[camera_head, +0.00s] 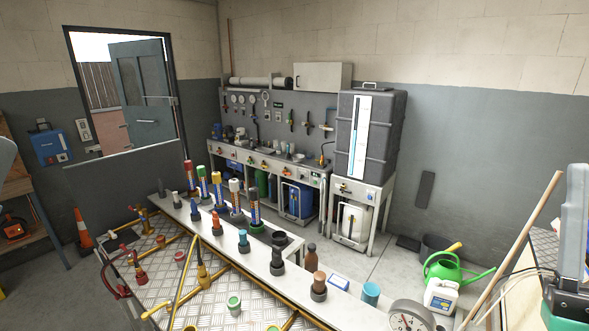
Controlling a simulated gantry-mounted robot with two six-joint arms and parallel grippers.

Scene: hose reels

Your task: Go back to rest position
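Neither gripper's fingers can be made out in the head view. A grey rounded shape cuts in at the left edge, and a taller grey shape with a dark lower end stands at the right edge. They may be parts of my arms, but I cannot tell for sure. Nothing held is visible. The grey bench (222,237) in front of me carries a row of hose fittings and nozzles, with no gripper over it.
A metal tread plate (215,290) with yellow pipes (186,282) lies at the front left. A gauge (410,318), a white canister (441,296) and a green watering can (450,268) are at the right. A wooden pole (518,240) leans there. Open floor lies behind the bench.

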